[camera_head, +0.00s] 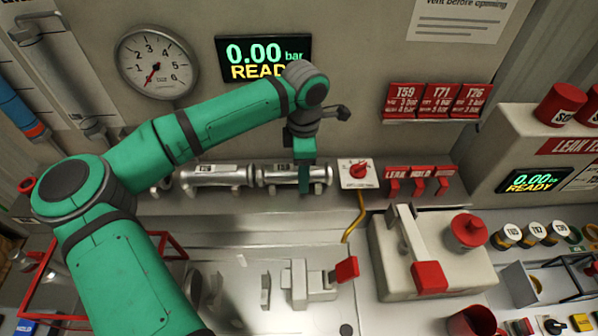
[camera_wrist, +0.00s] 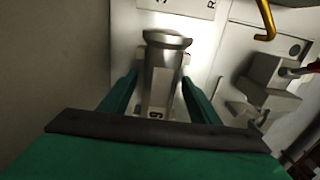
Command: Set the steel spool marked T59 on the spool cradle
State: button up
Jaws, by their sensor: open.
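My gripper (camera_head: 304,182) points down at the right spool. In the wrist view my gripper (camera_wrist: 159,84) is open, one finger on each side of a spool (camera_wrist: 161,70) with a flared end. Its label is partly hidden; one character looks like a 9 or a 6. A metal fixture with a red handle (camera_head: 300,284), perhaps the spool cradle, stands on the bench and holds no spool.
Red cards marked T59, T71 and T26 (camera_head: 436,100) hang on the wall. A red-knob box (camera_head: 357,173) and red switches (camera_head: 418,184) stand right of the spools. A yellow hose (camera_head: 355,222) hangs down. A red-handled press (camera_head: 440,262) stands at the right.

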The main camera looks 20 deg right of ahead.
jog(key=c, duration=0.9)
jog(key=shift+o, duration=0.2)
jog(key=shift+r, duration=0.25)
jog(key=shift+r, duration=0.1)
jog(key=shift+a+r, duration=0.15)
jog(key=shift+r, duration=0.15)
